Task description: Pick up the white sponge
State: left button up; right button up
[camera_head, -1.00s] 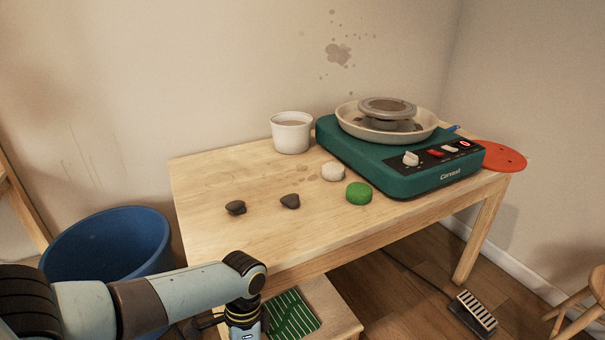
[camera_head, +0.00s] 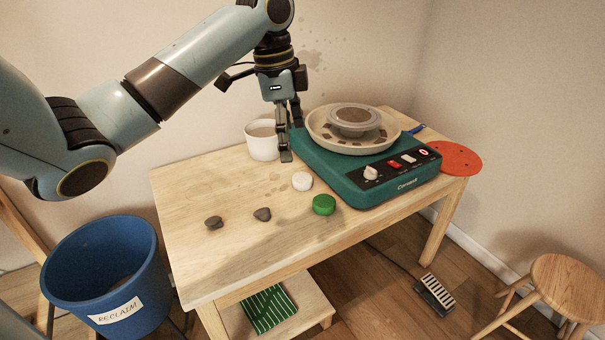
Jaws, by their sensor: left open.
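The white sponge (camera_head: 302,181) is a small round piece lying on the wooden table (camera_head: 190,254), left of the green pottery wheel's base. A green round sponge (camera_head: 324,205) lies just in front of it and to the right. My left gripper (camera_head: 287,147) points down above the table, its fingers a little behind and above the white sponge. It is open and holds nothing. It stands between the white cup and the wheel and covers part of the cup's right side. My right gripper does not show.
The teal wheel (camera_head: 365,197) with its tray stands close on the right. A white cup (camera_head: 261,147) stands behind left. Two dark stones (camera_head: 262,214) lie left of the sponges. A blue bucket (camera_head: 95,258) stands on the floor.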

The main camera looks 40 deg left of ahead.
aim_at(301, 180)
jog(key=i+j, duration=0.35)
jog(key=j, duration=0.15)
jog(key=i+j, duration=0.35)
jog(key=j, duration=0.1)
